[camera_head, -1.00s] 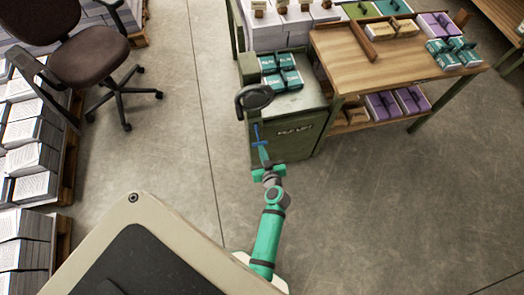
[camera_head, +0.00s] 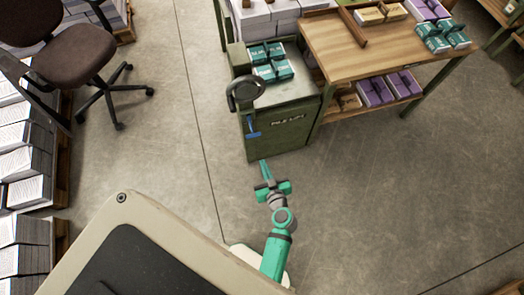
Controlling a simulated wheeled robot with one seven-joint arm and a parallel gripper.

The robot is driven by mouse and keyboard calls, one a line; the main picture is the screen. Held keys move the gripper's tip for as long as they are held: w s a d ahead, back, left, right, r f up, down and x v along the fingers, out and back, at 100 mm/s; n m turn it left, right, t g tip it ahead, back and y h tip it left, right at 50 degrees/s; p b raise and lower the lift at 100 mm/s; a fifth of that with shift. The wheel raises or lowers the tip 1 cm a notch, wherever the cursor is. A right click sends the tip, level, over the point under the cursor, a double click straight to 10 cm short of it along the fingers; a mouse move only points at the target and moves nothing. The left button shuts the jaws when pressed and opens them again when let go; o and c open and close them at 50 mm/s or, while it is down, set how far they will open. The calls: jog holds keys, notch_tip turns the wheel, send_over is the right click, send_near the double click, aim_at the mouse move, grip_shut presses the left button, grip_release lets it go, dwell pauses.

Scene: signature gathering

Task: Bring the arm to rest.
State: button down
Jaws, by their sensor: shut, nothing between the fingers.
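My gripper (camera_head: 265,165) is at the end of my teal arm (camera_head: 276,245), low in the middle of the head view. Its fingers look shut, with nothing seen between them, and point toward the front of the green machine (camera_head: 285,138). The blue handle (camera_head: 251,127) on the left of that machine's front is beyond the fingertips, with a gap between them. The arm is partly folded close to my base.
A wooden table (camera_head: 350,50) with boxes stands right of the machine. Teal packs (camera_head: 272,70) lie on the machine's top. An office chair (camera_head: 85,70) and paper stacks (camera_head: 25,140) are at left. The floor on the right is clear.

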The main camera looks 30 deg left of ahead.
dwell(0.6)
jog(key=s+d+r+m+t+h, duration=0.2)
jog(key=s+d+r+m+h, duration=0.1)
jog(key=s+d, duration=0.3)
jog(key=s+d+r+m+t+h, duration=0.1)
jog(key=s+d+r+m+h, duration=0.25)
jog(key=d, duration=0.55)
jog(key=s+d+r+m+t+h, duration=0.1)
jog(key=s+r, duration=0.4)
jog(key=r, duration=0.4)
jog(key=s+d+r+m+t+h, duration=0.2)
jog(key=s+r, duration=0.2)
jog(key=r, duration=0.4)
jog(key=shift+s+r, duration=0.35)
jog(key=shift+r, duration=0.05)
jog(key=shift+w+h, duration=0.1)
jog(key=shift+h, duration=0.15)
